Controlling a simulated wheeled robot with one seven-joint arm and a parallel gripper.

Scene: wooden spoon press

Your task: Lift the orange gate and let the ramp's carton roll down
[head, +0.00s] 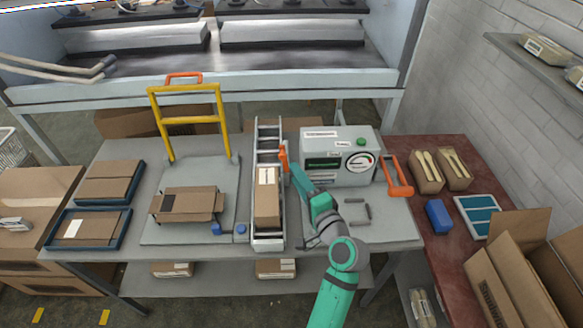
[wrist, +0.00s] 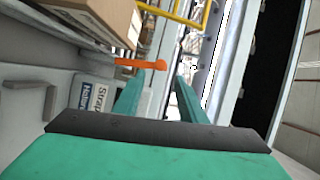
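The ramp (head: 256,232) is a narrow metal roller track on the table. A brown carton (head: 266,205) with a white label lies on its nearer part; part of a carton (wrist: 108,22) shows at upper left in the wrist view. The orange gate (head: 283,158) stands at the ramp's right side, just beyond the carton. In the wrist view an orange bar (wrist: 128,62) reaches to the left fingertip. My gripper (head: 293,166) is beside the gate. Its two green fingers (wrist: 162,85) are apart, with nothing clearly held between them. I cannot tell whether the finger touches the orange bar.
A grey-green machine (head: 340,178) with a gauge stands close right of my gripper, with an orange handle (head: 397,178) at its right. A yellow frame (head: 190,119) stands left of the ramp, near an open carton (head: 187,204). Blue trays (head: 128,217) lie at far left.

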